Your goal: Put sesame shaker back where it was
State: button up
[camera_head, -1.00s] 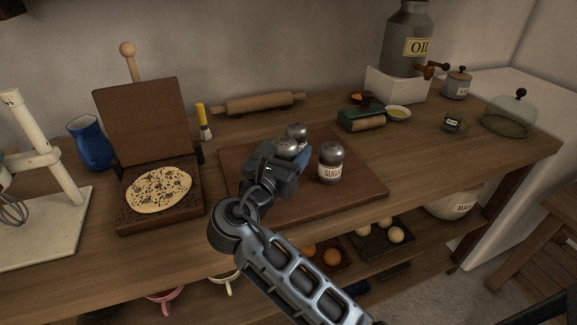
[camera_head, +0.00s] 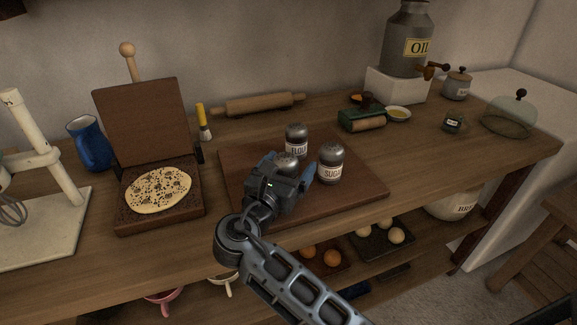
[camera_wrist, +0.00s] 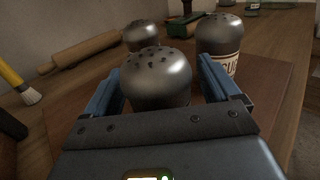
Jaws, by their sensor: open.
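A shaker with a domed, holed metal lid (camera_head: 287,158) stands between the fingers of my gripper (camera_head: 288,170). Its label is hidden, so I cannot read whether it is the sesame shaker. In the wrist view its lid (camera_wrist: 156,80) fills the space between two blue fingers of my gripper (camera_wrist: 160,88), which are open on either side of it. The flour shaker (camera_head: 297,143) stands just behind it and the sugar shaker (camera_head: 331,165) to its right. All are over the dark wooden board (camera_head: 362,190); the base of the nearest shaker is hidden.
A press with a flatbread (camera_head: 158,190) is left of the board. A brush (camera_head: 204,125) and a rolling pin (camera_head: 258,104) lie behind. The board's right part is clear.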

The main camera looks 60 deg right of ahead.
jog(key=shift+r, duration=0.1)
jog(key=a, duration=0.4)
jog(key=s+a, duration=0.1)
jog(key=a, duration=0.3)
jog(key=s+a, duration=0.1)
jog(key=a, duration=0.2)
jog(key=shift+s+a, duration=0.15)
jog(key=shift+a, duration=0.25)
